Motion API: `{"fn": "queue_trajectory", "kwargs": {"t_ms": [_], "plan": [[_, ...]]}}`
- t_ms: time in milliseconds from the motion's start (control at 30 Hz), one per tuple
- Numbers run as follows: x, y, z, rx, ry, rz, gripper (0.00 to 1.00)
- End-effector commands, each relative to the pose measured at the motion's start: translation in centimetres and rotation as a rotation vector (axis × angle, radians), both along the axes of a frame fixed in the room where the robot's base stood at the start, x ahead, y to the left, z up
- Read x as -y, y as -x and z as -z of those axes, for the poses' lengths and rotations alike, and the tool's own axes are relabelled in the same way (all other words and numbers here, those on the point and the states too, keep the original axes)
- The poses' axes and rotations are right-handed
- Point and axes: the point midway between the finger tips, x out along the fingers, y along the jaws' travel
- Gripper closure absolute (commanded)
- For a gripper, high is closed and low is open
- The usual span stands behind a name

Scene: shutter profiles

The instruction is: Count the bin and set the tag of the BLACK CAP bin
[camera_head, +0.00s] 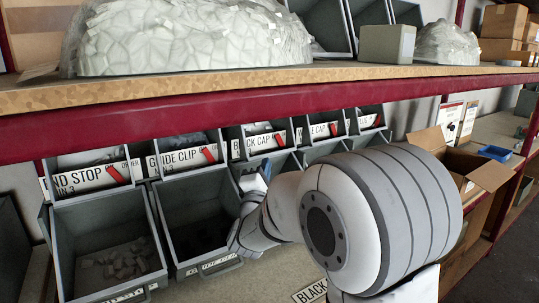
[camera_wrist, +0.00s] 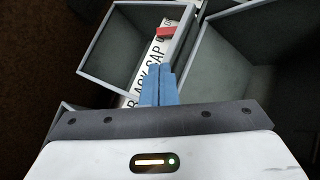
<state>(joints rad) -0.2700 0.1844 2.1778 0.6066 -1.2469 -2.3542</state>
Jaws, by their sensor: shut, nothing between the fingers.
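A red tag (camera_head: 280,139) sits at the label's right end. The wrist view shows the label (camera_wrist: 151,62) and red tag (camera_wrist: 166,31) beside a grey bin (camera_wrist: 122,45). My gripper (camera_wrist: 161,72) has its blue fingers together and empty, overlapping the lower part of the label in the wrist view; I cannot tell whether they touch it.
END STOP (camera_head: 92,180) and GUIDE CLIP (camera_head: 183,159) labels with red tags are to the left. Open lower bins, one with grey pieces (camera_head: 122,262), lie beneath. A red shelf beam (camera_head: 200,124) runs above. An open cardboard box (camera_head: 465,170) stands at the right.

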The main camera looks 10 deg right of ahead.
Motion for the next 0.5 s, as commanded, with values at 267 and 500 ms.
{"fn": "queue_trajectory", "kwargs": {"t_ms": [267,500], "plan": [[1.6,-4.2,-1.6,0.001,-0.001,0.003,1.00],[2.6,-7.4,-2.7,0.001,-0.001,0.001,1.00]]}}
